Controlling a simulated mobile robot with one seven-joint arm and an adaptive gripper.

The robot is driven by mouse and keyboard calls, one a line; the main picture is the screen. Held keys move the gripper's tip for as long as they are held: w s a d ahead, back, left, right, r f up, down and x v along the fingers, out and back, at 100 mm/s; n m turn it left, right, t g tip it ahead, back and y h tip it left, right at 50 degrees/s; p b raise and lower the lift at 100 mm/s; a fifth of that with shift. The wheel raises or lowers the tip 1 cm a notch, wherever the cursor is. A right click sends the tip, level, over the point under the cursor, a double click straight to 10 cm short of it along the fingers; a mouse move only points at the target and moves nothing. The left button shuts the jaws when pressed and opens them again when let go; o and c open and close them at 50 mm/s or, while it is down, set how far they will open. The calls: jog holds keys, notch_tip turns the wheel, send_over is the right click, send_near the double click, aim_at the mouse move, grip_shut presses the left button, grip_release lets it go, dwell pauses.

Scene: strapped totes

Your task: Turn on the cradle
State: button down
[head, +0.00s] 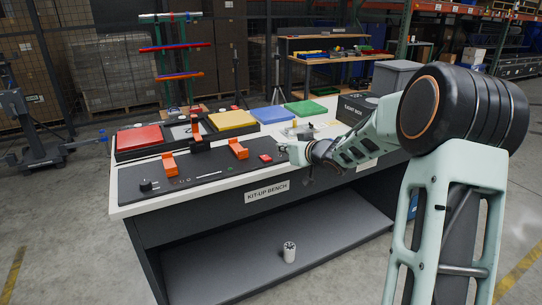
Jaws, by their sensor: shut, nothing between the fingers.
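The cradle looks to be the long black panel (205,178) along the bench's front edge. It carries two orange brackets, a left one (169,166) and a right one (238,149). A dark knob (146,185) stands near its left end. A small red button or switch (265,158) is near its right end. My gripper (283,149) reaches in from the right and is small in the head view. It is shut and empty, just right of the red button. I cannot tell whether it touches the button or is above it.
The bench (350,210) has a lower shelf holding a white cylinder (289,251). Behind the panel lie a red tote lid (140,138), a yellow one (232,120), a blue one (272,114) and a green one (306,108). A dark box (356,106) stands at the right.

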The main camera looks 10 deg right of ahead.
jog(key=b, duration=0.2)
send_over(267, 158)
jog(key=s, duration=0.2)
jog(key=f, duration=0.3)
jog(key=shift+s+d+f, duration=0.1)
jog(key=shift+d+f, duration=0.2)
jog(key=shift+f, duration=0.1)
jog(key=shift+f+b, duration=0.4)
jog(key=shift+f, duration=0.5)
jog(key=shift+s+d+f+b, duration=0.15)
jog(key=shift+f+b, duration=0.1)
jog(key=shift+f, duration=0.25)
jog(key=shift+s+f+b, duration=0.1)
jog(key=shift+f+b, duration=0.15)
jog(key=shift+f, duration=0.25)
jog(key=f+b, duration=0.1)
jog(key=b, duration=0.2)
jog(key=shift+s+f+b, duration=0.15)
jog(key=shift+f+b, duration=0.1)
jog(key=shift+b, duration=0.1)
jog(key=shift+r+p, duration=0.4)
jog(key=shift+p, duration=0.05)
jog(key=shift+r, duration=0.1)
